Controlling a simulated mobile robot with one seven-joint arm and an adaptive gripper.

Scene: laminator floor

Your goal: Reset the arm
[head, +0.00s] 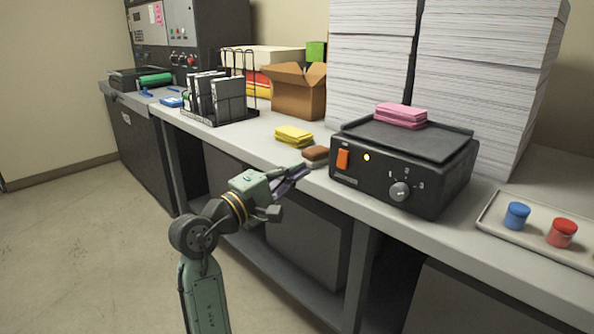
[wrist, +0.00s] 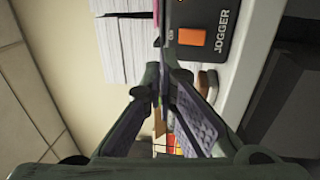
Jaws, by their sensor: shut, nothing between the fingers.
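My gripper (head: 292,180) is raised in front of the counter's front edge, in the middle of the head view. Its fingers point right, toward the black jogger machine (head: 405,165), and look shut with nothing between them. In the wrist view the fingers (wrist: 166,82) come together. The jogger (wrist: 210,35) shows sideways there, with its orange switch (wrist: 193,38). A brown block (head: 315,154) sits on the counter just beyond the gripper. I cannot tell from the views whether the fingertips touch the counter edge.
Yellow pads (head: 293,135) lie behind the brown block. Pink pads (head: 401,115) rest on the jogger. Tall paper stacks (head: 370,60) stand behind it. A tray (head: 486,222) with a blue pot (head: 516,215) and a red pot (head: 561,232) is at right. Open floor (head: 90,240) lies at left.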

